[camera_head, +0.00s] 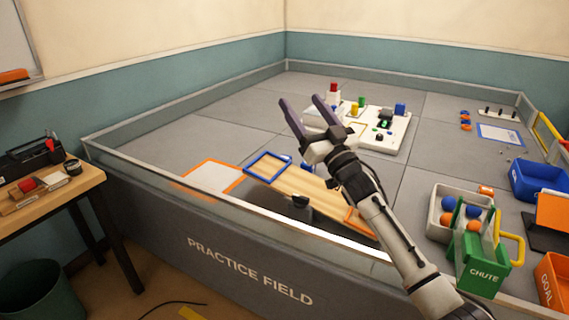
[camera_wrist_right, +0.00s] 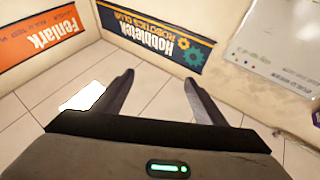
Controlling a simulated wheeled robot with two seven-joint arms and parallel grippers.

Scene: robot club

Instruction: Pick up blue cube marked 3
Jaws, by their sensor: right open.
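A blue cube (camera_head: 400,109) stands at the right rear of the white board (camera_head: 397,142) on the field floor; no number on it can be read from here. My right gripper (camera_head: 300,100) is open and empty, raised in front of the board, to the left of the cube and apart from it. In the right wrist view my right gripper (camera_wrist_right: 158,77) has spread fingers with only floor tiles and wall between them. My left gripper is not in view.
Red (camera_head: 334,91), yellow (camera_head: 354,109) and green (camera_head: 385,125) pieces share the board. A grey bin (camera_head: 434,223) of balls, a green chute (camera_head: 480,276) and a blue bin (camera_head: 535,183) stand at right. The field wall (camera_head: 250,265) runs along the front.

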